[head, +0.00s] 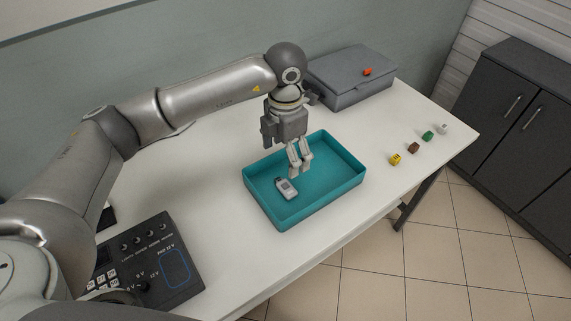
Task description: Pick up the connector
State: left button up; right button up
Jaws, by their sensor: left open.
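A small light grey connector (287,190) with a darker patch lies in the left part of a teal tray (335,209) on the white table. My left gripper (299,172) points down over the tray, just above and slightly to the right of the connector in the picture. Its fingers are open and hold nothing that I can see. Whether the fingertips touch the connector I cannot tell. My right gripper is not in view.
A grey case (350,82) with an orange piece (367,72) stands behind the tray. Small yellow (395,159), brown (413,148), green (428,136) and white (443,129) pieces line the right side. A dark control panel (150,265) is at front left.

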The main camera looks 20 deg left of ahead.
aim_at(444, 127)
jog(key=k+l, duration=0.15)
jog(key=l, duration=0.2)
jog(key=k+l, duration=0.35)
jog(key=l, duration=0.3)
